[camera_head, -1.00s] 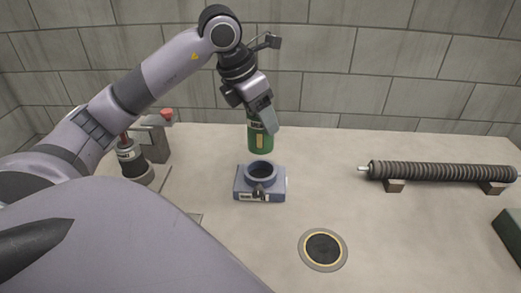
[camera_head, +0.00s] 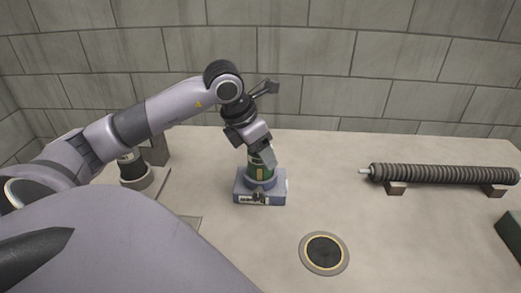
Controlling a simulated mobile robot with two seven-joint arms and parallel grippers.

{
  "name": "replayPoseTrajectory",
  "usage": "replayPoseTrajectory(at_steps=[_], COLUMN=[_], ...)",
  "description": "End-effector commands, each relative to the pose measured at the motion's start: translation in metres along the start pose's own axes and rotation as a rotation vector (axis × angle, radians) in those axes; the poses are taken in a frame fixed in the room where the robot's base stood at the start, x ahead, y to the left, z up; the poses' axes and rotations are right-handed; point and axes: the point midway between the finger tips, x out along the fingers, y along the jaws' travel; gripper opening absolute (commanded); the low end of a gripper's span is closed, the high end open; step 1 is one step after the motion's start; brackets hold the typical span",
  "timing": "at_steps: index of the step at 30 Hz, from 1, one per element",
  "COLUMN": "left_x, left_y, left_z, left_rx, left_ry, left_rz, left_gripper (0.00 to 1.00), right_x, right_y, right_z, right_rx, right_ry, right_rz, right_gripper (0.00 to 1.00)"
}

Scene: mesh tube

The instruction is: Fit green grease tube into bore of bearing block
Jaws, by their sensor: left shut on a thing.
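The green grease tube (camera_head: 260,173) stands about upright at the bore of the blue-grey bearing block (camera_head: 272,196). Its lower end is hidden inside the block's raised collar, so it appears to sit in the bore. How deep it sits cannot be seen. My left gripper (camera_head: 262,156) is shut on the tube's upper part, just above the block. The block rests on the table with a label and a small dark fitting on its front. My right gripper is not in view.
A ribbed dark roller (camera_head: 440,174) lies on two supports at the right. A round black disc with a yellow ring (camera_head: 324,253) is at the front. A dark cylindrical thing (camera_head: 133,170) stands at the left, partly behind my arm. A green box edge (camera_head: 511,236) shows far right.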

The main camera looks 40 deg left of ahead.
Motion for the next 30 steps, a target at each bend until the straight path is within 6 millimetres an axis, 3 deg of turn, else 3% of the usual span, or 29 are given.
replayPoseTrajectory(at_steps=[4, 5, 6, 7, 19, 30], left_x=[0.004, 0.003, 0.002, 0.002, -0.004, -0.080], left_y=[0.000, 0.000, 0.000, 0.000, 0.000, 0.001], left_z=[-0.002, -0.001, -0.001, -0.001, 0.001, 0.001], left_rx=[0.000, 0.000, 0.000, 0.000, 0.000, -0.001], left_ry=[-0.001, 0.000, 0.000, 0.000, 0.000, -0.002], left_rz=[0.000, 0.000, 0.000, 0.000, 0.001, 0.003], left_gripper=[0.21, 0.72, 0.85, 0.88, 0.88, 0.88], right_x=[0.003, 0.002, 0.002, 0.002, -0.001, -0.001], right_y=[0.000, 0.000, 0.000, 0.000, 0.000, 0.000], right_z=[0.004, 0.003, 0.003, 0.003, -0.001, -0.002], right_rx=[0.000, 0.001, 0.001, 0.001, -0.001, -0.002], right_ry=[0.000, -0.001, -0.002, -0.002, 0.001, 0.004], right_rz=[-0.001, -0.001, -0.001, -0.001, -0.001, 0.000], right_gripper=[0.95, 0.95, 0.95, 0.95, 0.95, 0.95])
